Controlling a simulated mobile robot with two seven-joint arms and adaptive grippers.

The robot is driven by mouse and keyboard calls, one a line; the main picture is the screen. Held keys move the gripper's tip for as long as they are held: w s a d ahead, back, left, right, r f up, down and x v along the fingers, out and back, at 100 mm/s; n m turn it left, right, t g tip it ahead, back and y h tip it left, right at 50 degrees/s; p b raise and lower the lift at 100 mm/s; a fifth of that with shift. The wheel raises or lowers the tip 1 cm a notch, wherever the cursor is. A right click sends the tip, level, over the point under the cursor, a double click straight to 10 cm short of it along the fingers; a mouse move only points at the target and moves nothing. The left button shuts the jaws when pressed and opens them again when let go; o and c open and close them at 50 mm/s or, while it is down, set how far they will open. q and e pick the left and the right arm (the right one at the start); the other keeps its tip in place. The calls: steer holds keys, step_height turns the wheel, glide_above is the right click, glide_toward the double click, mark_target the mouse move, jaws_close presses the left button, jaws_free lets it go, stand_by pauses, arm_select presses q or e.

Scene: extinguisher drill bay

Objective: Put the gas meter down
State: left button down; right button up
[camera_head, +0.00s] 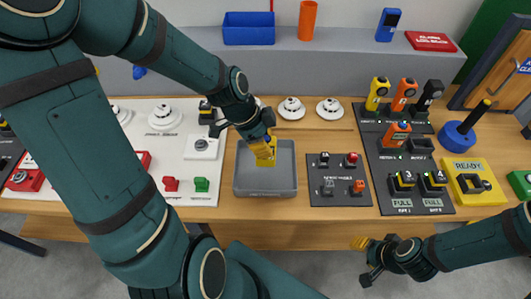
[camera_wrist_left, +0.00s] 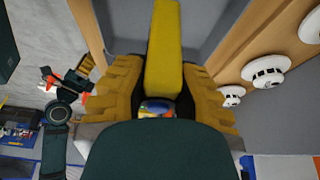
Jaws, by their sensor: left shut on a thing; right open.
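My left gripper (camera_head: 262,150) is shut on a yellow thing, which I take to be the gas meter (camera_head: 264,162). It is over the upper part of the grey tray (camera_head: 265,193); I cannot tell whether the meter touches the tray floor. In the left wrist view the meter (camera_wrist_left: 163,50) is a long yellow body between the ridged yellow fingers, with a small multicoloured end near the palm. My right gripper (camera_head: 372,260) is open and empty, low in front of the table edge.
Right of the tray is a dark panel (camera_head: 339,193) with small switches. A dark board (camera_head: 415,158) holds yellow, orange and black handheld devices. White detectors (camera_head: 291,108) stand behind the tray. A blue bin (camera_head: 249,36) is on the back shelf. The tray's lower part is clear.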

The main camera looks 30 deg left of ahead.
arm_select(q)
step_height(320, 180, down, 3)
steer(key=shift+f+b, duration=0.1)
steer(key=shift+b, duration=0.2)
steer(key=shift+w+f, duration=0.1)
steer(key=shift+f, duration=0.2)
steer(key=shift+r, duration=0.1)
steer(key=c, duration=0.9)
jaws_free()
